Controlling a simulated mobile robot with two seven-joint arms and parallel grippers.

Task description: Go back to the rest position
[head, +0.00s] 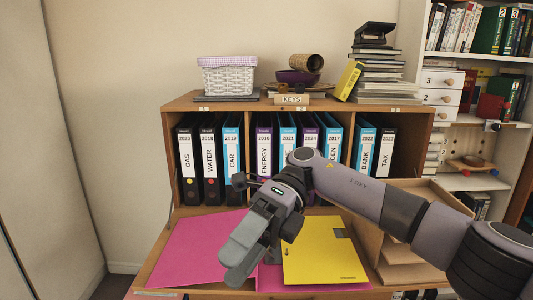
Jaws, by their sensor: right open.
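My right arm comes in from the right, and my right gripper (240,258) hangs over the open bureau flap (160,278). It is open, with nothing seen between its fingers. Below it a pink folder (200,245) lies on the flap. A yellow folder (325,250) lies on the pink one, just right of the gripper. The gripper hides part of the pink folder and the left edge of the yellow one. I cannot tell how high the gripper is above them. My left gripper is not in view.
Labelled binders (209,165) stand in the bureau behind my arm. On its top are a white basket (228,77), a purple bowl (297,76), a KEYS sign (292,99) and a book stack (376,75). A white bookshelf (480,130) stands at the right.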

